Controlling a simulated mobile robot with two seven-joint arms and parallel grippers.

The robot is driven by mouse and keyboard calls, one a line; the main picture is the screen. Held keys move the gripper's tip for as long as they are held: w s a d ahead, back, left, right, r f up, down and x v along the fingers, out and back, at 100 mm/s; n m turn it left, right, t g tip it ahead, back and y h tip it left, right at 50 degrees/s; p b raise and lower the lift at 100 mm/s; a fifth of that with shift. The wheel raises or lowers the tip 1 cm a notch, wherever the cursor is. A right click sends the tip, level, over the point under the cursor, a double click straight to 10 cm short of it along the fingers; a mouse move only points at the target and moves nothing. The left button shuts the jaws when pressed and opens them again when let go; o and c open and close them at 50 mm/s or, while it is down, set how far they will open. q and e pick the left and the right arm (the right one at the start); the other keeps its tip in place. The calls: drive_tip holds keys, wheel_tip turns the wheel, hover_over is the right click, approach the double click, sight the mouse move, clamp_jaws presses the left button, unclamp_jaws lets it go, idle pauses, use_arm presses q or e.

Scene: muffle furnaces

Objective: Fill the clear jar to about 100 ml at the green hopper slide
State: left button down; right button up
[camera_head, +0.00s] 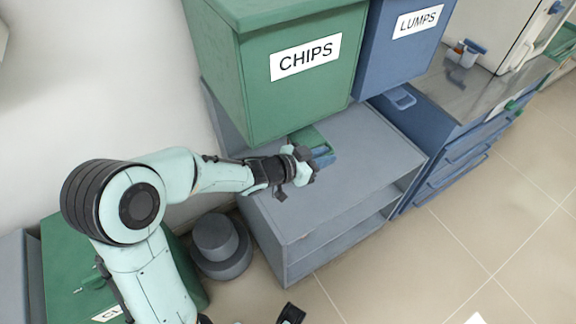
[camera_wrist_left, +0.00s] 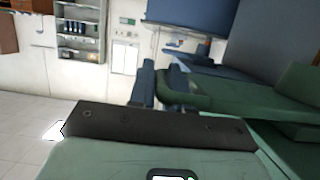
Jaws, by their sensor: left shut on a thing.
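The green hopper (camera_head: 262,95) labelled CHIPS stands over a grey stand. Its green slide (camera_head: 309,137) sticks out low at the front, above the stand's top. It also shows in the left wrist view as a green piece with a rounded end (camera_wrist_left: 203,103). My left gripper (camera_head: 322,156) is at this slide, its fingers shut on the slide's end. In the wrist view the two blue-grey fingers (camera_wrist_left: 162,88) reach to it. The clear jar cannot be made out in either view. A small dark piece at the bottom edge of the head view may be part of my right gripper.
The grey stand (camera_head: 345,185) has a bare top and an open shelf below. A blue hopper (camera_head: 400,40) labelled LUMPS is to the right, above blue drawers (camera_head: 450,165). Grey round weights (camera_head: 218,245) stand on the floor at left.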

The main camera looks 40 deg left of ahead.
use_arm(q)
drive_tip(key=shift+w+a+p, duration=0.3)
drive_tip(key=shift+a+p, duration=0.05)
drive_tip(key=shift+a, duration=0.45)
drive_tip(key=shift+w+a+p, duration=0.3)
drive_tip(key=shift+a, duration=0.5)
drive_tip(key=c, duration=1)
unclamp_jaws()
drive_tip(key=p+v, duration=0.2)
drive_tip(key=v, duration=1.1)
drive_tip(key=shift+s+r, duration=0.1)
drive_tip(key=shift+s, duration=0.05)
